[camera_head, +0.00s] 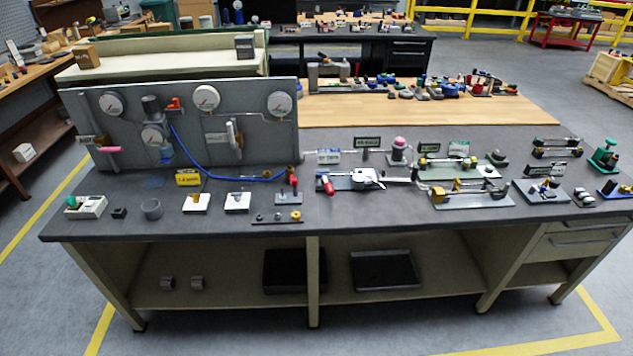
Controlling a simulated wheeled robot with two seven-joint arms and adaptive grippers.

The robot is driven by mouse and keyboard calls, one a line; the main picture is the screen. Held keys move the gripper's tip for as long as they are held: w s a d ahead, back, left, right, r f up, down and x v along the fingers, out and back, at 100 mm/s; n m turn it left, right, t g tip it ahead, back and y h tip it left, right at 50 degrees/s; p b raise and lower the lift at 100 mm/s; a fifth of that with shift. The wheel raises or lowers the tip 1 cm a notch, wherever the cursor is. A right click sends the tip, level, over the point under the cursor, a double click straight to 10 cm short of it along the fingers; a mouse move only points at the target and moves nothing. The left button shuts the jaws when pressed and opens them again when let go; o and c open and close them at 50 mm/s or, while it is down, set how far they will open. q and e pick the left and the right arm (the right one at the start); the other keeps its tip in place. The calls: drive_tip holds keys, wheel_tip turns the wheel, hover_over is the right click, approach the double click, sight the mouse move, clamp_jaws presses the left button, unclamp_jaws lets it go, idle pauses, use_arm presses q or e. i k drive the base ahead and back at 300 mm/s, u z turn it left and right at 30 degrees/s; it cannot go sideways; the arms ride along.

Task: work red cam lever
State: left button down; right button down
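A red-handled lever (327,185) sits at the left end of a grey and white fixture (362,179) near the middle front of the grey bench top. A second red part (293,182) stands on a small grey block just to its left. A third red piece (173,103) is on the upright gauge panel. Labels are too small to read, so I cannot tell for sure which one is the cam lever. Neither of my grippers is in view.
The grey bench (130,219) carries a gauge panel (80,125) at the back left, with a blue hose (215,169). Several small fixtures line its front edge, and more stand on the right. Trays (385,270) lie on the shelf below. Floor in front is clear.

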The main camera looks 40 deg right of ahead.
sight(326, 180)
drive_tip(key=z, duration=0.25)
drive_tip(key=i, duration=0.75)
drive_tip(key=z, duration=0.55)
